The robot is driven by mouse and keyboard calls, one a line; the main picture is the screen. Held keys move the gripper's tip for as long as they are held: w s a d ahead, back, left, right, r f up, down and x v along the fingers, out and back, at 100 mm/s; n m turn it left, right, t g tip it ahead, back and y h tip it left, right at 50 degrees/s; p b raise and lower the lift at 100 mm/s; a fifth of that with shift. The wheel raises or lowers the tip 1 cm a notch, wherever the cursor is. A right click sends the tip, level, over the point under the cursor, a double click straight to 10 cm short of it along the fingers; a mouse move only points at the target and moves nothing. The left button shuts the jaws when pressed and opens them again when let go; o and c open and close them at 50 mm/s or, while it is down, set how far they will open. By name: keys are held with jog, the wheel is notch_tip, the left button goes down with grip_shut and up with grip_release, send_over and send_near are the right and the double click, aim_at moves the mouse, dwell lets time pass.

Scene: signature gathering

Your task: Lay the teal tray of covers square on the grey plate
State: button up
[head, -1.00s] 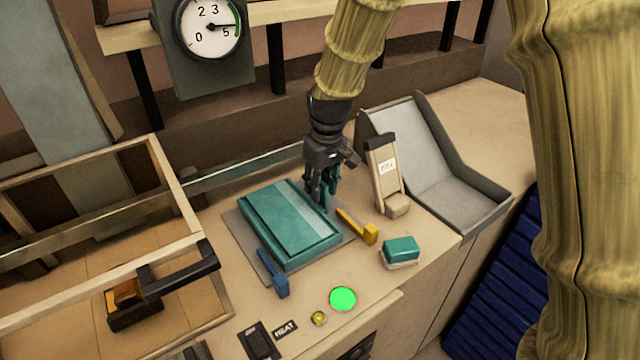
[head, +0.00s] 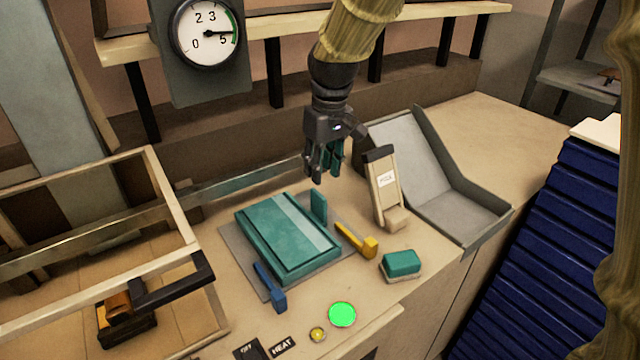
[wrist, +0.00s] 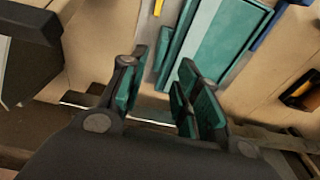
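The teal tray of covers (head: 270,235), with a paler strip along it, lies flat on the grey plate (head: 240,249). Its sides look roughly parallel to the plate's edges, and plate shows along its left side. An upright teal tab (head: 318,207) stands at the tray's back right side. The tray also shows in the wrist view (wrist: 222,40). My gripper (head: 325,178) is above and behind the tab, clear of the tray. In the wrist view its teal-padded fingers (wrist: 160,95) are apart with nothing between them.
A blue stop (head: 270,287) and a yellow stop (head: 356,241) sit at the plate's edges. A teal-topped block (head: 402,264), a wooden labelled holder (head: 384,190) and a grey sloped tray (head: 435,180) stand to the right. A wooden frame (head: 180,215) stands left.

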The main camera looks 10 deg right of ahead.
jog(key=shift+s+d+r, duration=0.1)
jog(key=shift+s+r, duration=0.05)
jog(key=shift+r, duration=1.2)
